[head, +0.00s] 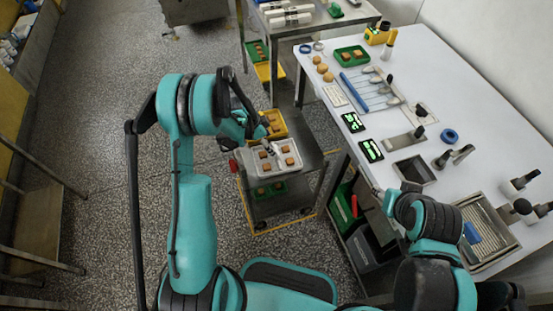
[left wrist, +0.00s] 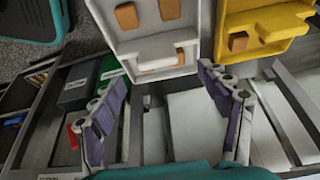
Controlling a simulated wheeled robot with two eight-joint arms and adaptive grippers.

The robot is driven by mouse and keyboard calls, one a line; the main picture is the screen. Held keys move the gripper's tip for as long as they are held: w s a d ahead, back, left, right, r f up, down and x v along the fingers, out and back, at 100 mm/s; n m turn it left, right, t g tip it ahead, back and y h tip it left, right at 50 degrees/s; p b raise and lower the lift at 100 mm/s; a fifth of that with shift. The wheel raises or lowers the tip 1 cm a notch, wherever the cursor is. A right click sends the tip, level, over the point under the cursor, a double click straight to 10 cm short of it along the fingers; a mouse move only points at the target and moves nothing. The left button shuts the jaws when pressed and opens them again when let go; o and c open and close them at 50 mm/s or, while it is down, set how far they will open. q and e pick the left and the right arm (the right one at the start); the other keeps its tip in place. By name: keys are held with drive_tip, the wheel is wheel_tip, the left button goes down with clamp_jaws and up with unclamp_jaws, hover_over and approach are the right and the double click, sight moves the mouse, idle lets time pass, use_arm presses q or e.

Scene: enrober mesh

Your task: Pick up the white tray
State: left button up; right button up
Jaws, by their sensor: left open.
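The white tray (head: 276,173) rests on a cart beside the workbench and holds several brown blocks. In the left wrist view the tray (left wrist: 140,32) fills the top middle, with brown blocks in it. My left gripper (head: 268,148) is over the tray's far side in the head view. In the left wrist view its two purple-padded fingers (left wrist: 160,78) are spread wide and empty, with the tray's near edge ahead between them. I cannot tell whether a finger touches the tray. My right arm shows at the lower right, but its gripper cannot be made out.
A yellow tray (head: 277,122) with brown blocks sits right behind the white tray. A green tray (head: 270,191) is on the shelf below. The white workbench (head: 440,90) with tools stands to the right. Open speckled floor (head: 90,120) lies to the left.

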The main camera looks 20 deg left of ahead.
sight(276, 150)
use_arm(q)
drive_tip(key=b+x, duration=0.3)
drive_tip(key=x, duration=0.3)
drive_tip(key=shift+d+f, duration=0.25)
drive_tip(key=shift+f, duration=0.1)
drive_tip(key=shift+r, duration=0.1)
drive_tip(key=c, duration=1.7)
drive_tip(key=shift+c, duration=0.2)
drive_tip(key=shift+r, duration=0.15)
